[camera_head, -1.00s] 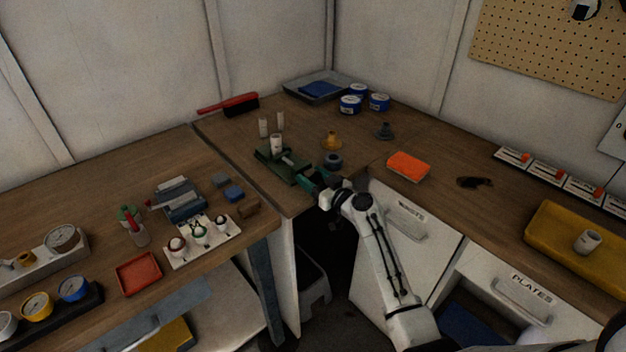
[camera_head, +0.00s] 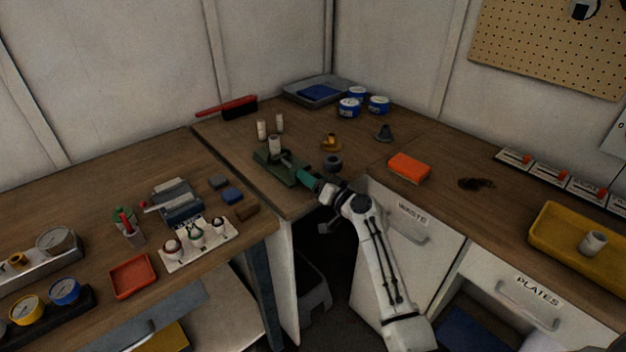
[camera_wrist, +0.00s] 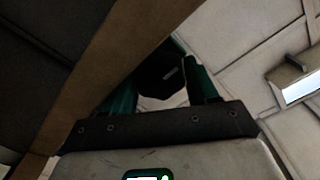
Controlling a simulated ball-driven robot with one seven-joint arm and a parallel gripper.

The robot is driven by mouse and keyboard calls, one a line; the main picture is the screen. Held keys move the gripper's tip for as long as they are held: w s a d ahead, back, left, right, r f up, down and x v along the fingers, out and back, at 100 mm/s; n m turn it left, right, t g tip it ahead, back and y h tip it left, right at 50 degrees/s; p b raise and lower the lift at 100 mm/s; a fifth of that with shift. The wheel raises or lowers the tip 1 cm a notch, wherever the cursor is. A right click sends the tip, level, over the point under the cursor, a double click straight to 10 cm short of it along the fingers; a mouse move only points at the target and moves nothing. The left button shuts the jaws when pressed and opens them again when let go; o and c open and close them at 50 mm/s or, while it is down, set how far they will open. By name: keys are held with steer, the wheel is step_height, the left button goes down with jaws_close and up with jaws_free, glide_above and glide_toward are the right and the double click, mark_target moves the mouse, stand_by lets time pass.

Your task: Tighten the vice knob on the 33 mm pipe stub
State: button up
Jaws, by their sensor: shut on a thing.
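The green vice (camera_head: 276,166) sits on the wooden bench near its front corner. A pale pipe stub (camera_head: 274,145) stands upright at the vice. My gripper (camera_head: 306,172) is at the front right end of the vice, with its green fingers reaching toward it. In the wrist view the two green fingers of my gripper (camera_wrist: 160,82) are on either side of the dark faceted vice knob (camera_wrist: 163,76), which has a light mark on its face. The gripper is shut on the knob. In the head view the knob is hidden by the gripper.
Two pale pipe stubs (camera_head: 270,127) stand behind the vice. A dark ring-shaped part (camera_head: 333,162) and a brass fitting (camera_head: 331,141) are close to the right of the gripper. The bench front edge runs just below the gripper. An orange block (camera_head: 409,168) lies farther right.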

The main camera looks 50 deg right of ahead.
steer(key=shift+a+f, duration=0.35)
steer(key=shift+f, duration=0.2)
stand_by(0.7)
steer(key=o, duration=1)
steer(key=shift+a, duration=0.1)
steer(key=shift+r, duration=0.25)
steer(key=shift+s+f, duration=0.1)
steer(key=shift+s, duration=0.5)
steer(key=shift+d+r+b+v, duration=0.15)
steer(key=shift+b+v, duration=0.1)
steer(key=shift+v, duration=1.6)
steer(key=shift+r+b+v, duration=0.15)
steer(key=shift+b+v, duration=0.1)
steer(key=shift+v, duration=1.55)
steer(key=shift+d+r+b+v, duration=0.15)
steer(key=shift+b+v, duration=0.1)
steer(key=shift+v, duration=1.6)
steer(key=shift+a, duration=0.1)
steer(key=shift+b, duration=0.3)
steer(key=shift+s, duration=0.1)
